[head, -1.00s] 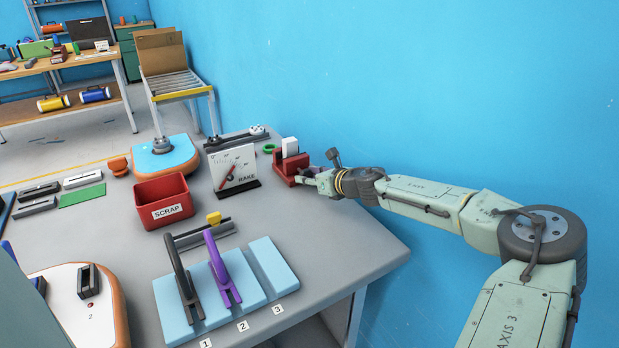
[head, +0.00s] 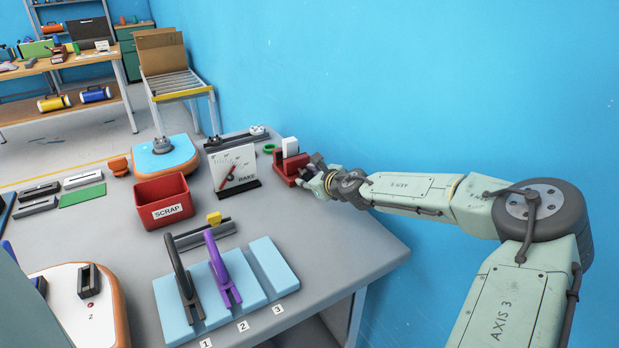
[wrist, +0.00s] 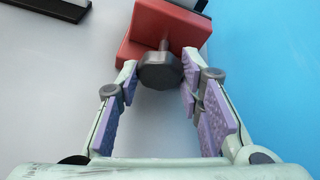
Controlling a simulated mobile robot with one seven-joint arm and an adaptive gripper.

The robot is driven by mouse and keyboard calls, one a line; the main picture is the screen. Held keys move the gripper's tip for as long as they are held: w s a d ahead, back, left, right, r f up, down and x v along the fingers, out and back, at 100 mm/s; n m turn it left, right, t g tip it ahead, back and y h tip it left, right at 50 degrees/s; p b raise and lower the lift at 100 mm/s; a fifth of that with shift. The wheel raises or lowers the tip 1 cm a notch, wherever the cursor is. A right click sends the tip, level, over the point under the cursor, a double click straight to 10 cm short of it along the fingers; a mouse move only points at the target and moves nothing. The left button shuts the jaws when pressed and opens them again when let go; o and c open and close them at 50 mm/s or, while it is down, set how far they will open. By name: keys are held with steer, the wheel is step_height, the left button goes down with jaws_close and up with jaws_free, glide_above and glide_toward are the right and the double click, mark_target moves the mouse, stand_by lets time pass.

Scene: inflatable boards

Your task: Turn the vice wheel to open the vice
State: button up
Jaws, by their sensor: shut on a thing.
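The red vice (head: 284,166) stands at the back right of the grey bench, near the blue wall, with a white block (head: 290,147) upright in it. In the wrist view the red vice body (wrist: 148,28) is at the top. Its dark grey wheel (wrist: 160,72) sticks out towards me on a short shaft. My gripper (wrist: 159,68) is shut on the wheel, one padded finger on each side at the fingertips. The jaw gap is not clearly visible.
Left of the vice stand a dial gauge marked RAKE (head: 234,168) and a red SCRAP bin (head: 163,201). A blue board with black and purple handles (head: 222,268) is at the front. The blue wall is close on the right.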

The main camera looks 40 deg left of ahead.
steer(key=n+t, duration=0.2)
steer(key=n, duration=0.1)
steer(key=shift+s+a+t+h, duration=0.1)
steer(key=shift+s+t+h, duration=0.1)
steer(key=shift+t+h, duration=0.15)
steer(key=shift+n, duration=0.3)
stand_by(0.3)
steer(key=o, duration=1.1)
steer(key=shift+o, duration=0.2)
steer(key=shift+v, duration=4.05)
